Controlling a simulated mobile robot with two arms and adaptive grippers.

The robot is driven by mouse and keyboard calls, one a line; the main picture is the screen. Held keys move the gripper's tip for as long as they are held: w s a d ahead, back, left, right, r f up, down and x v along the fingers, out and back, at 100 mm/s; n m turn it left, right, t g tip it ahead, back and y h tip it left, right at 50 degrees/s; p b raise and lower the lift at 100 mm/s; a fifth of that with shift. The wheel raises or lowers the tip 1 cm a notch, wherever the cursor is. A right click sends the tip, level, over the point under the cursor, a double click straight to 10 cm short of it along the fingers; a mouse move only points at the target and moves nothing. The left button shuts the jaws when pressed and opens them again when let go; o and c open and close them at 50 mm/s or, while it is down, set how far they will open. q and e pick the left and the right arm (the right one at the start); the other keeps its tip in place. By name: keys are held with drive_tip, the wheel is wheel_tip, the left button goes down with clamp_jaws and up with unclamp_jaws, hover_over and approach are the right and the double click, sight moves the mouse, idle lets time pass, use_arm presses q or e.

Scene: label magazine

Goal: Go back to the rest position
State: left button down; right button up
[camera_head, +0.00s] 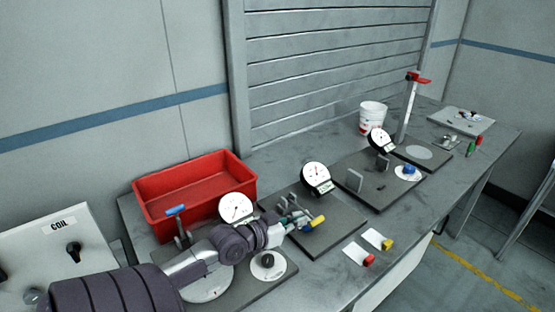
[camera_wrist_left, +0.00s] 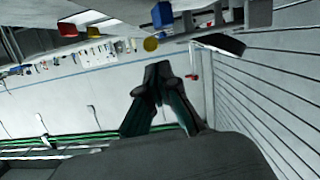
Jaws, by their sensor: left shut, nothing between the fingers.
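My left arm comes in from the lower left in the head view, and my left gripper (camera_head: 297,219) is over the dark plate with a dial gauge (camera_head: 316,178) behind it. In the left wrist view the fingertips (camera_wrist_left: 158,82) are together with nothing between them. A yellow-tipped part (camera_head: 317,222) shows just beyond the fingers; I cannot tell whether they touch it. My right gripper is in neither view.
A red bin (camera_head: 195,190) stands at the table's back left. Further dark plates carry gauges, a blue knob (camera_head: 409,169) and a red-topped post (camera_head: 409,105). A white cup (camera_head: 372,116) stands behind. White cards with red (camera_head: 368,260) and yellow (camera_head: 387,244) pieces lie near the front edge.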

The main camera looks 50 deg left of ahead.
use_arm(q)
drive_tip(key=v, duration=0.7)
drive_tip(key=shift+s, duration=0.3)
drive_tip(key=shift+r, duration=0.2)
